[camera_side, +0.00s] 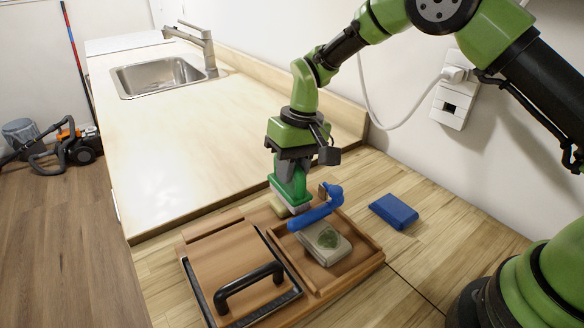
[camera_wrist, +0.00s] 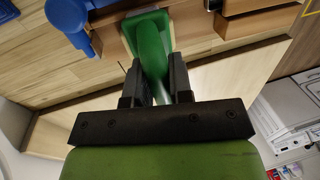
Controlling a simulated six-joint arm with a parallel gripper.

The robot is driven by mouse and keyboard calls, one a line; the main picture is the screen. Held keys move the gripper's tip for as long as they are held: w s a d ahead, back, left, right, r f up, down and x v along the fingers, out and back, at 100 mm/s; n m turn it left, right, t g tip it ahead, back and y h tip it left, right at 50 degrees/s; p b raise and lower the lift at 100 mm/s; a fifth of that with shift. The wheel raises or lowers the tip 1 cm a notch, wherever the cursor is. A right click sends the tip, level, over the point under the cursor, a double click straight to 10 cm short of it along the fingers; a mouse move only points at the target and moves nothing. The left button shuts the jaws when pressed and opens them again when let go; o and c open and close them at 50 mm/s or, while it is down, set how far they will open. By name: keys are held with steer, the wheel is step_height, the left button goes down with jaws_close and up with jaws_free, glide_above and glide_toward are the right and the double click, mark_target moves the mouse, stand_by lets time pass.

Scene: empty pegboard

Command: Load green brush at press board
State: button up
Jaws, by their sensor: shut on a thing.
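My gripper (camera_side: 292,163) points down and is shut on the green brush (camera_side: 290,187). The brush hangs upright below the jaws, its pale lower end at the back edge of the wooden press board (camera_side: 228,232). I cannot tell whether it touches the board. In the wrist view the green handle (camera_wrist: 151,45) sits between the two dark fingers (camera_wrist: 156,84). The board's right half is a shallow tray holding a pale block (camera_side: 323,243) with a green leaf-like mark. Its left half is a flat panel with a black bar handle (camera_side: 250,286).
A blue block (camera_side: 394,211) lies on the table to the right. The pale counter with the sink (camera_side: 158,76) behind is clear.

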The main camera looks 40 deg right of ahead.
steer(key=shift+r, duration=3.5)
